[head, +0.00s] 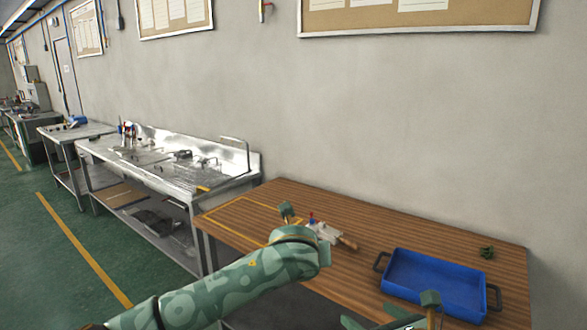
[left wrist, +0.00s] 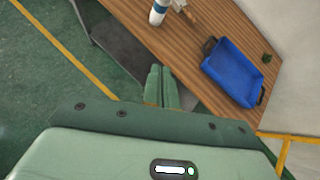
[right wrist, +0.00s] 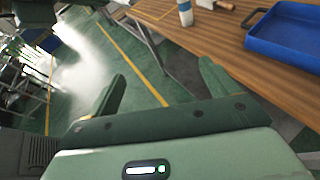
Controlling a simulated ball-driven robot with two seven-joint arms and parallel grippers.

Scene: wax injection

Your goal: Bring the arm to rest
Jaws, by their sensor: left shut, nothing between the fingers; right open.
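My left gripper (left wrist: 162,88) is shut with its two green fingers together and nothing between them. It points toward the front edge of the wooden table, left of the blue tray in the left wrist view. In the head view the left arm's green patterned links reach in from the lower left and cover part of the table. My right gripper (right wrist: 160,88) is open and empty, its fingers wide apart over the floor beside the table. In the head view part of it shows at the bottom edge (head: 372,318).
The wooden table (head: 390,222) holds a blue tray (head: 425,268) with dark handles, a wooden-handled tool (head: 346,242), a white and blue bottle (right wrist: 185,12) and a small green item (head: 487,252). A steel bench (head: 165,180) stands left. Green floor is open at left.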

